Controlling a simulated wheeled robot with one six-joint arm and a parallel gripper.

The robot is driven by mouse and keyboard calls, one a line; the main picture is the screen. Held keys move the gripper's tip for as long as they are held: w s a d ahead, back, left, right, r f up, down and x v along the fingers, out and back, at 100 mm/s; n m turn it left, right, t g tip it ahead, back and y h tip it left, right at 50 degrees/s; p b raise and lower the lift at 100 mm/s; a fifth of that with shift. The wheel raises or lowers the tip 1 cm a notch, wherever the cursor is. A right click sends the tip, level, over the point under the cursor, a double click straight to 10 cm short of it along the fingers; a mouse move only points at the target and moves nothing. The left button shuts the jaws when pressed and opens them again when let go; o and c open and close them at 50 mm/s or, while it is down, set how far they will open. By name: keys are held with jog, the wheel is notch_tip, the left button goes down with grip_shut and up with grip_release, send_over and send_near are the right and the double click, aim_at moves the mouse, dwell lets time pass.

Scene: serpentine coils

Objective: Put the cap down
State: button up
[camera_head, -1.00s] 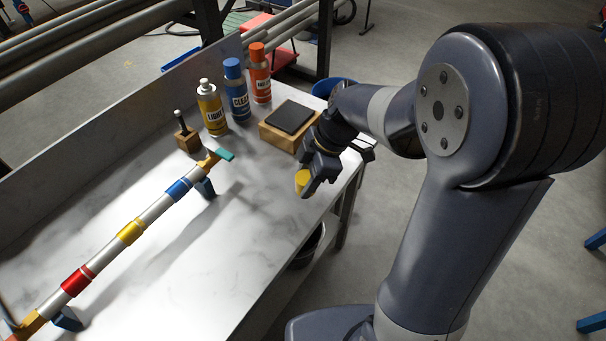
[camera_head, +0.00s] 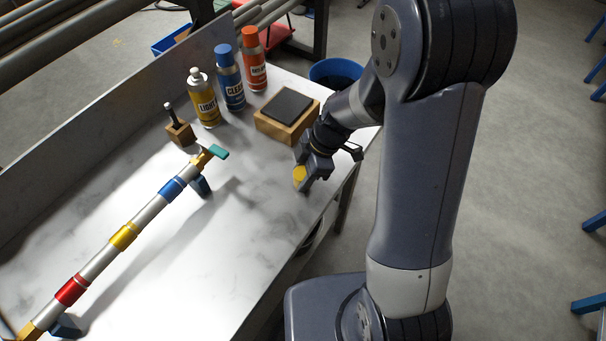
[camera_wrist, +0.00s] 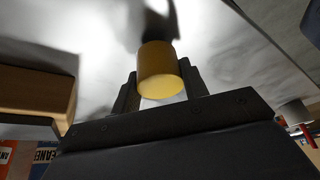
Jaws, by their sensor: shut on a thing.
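The yellow cap (camera_head: 299,174) is held between the fingers of my gripper (camera_head: 307,179), near the right edge of the white bench top (camera_head: 240,240). In the wrist view the cap (camera_wrist: 159,72) sits between the two dark fingers of my gripper (camera_wrist: 160,88). The bench surface lies just beyond it. I cannot tell whether the cap touches the bench.
A wooden block with a dark pad (camera_head: 287,115) stands just behind my gripper. Yellow (camera_head: 205,104), blue (camera_head: 230,82) and orange (camera_head: 254,62) spray cans stand further back. A banded pipe (camera_head: 122,237) on supports runs along the left. The bench middle is clear.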

jog(key=shift+f, duration=0.65)
jog(key=shift+f, duration=0.15)
jog(key=o, duration=0.9)
jog(key=shift+o, duration=0.2)
jog(key=shift+d+r, duration=0.15)
jog(key=shift+r, duration=0.4)
jog(key=b+v, duration=0.1)
jog(key=v, duration=1)
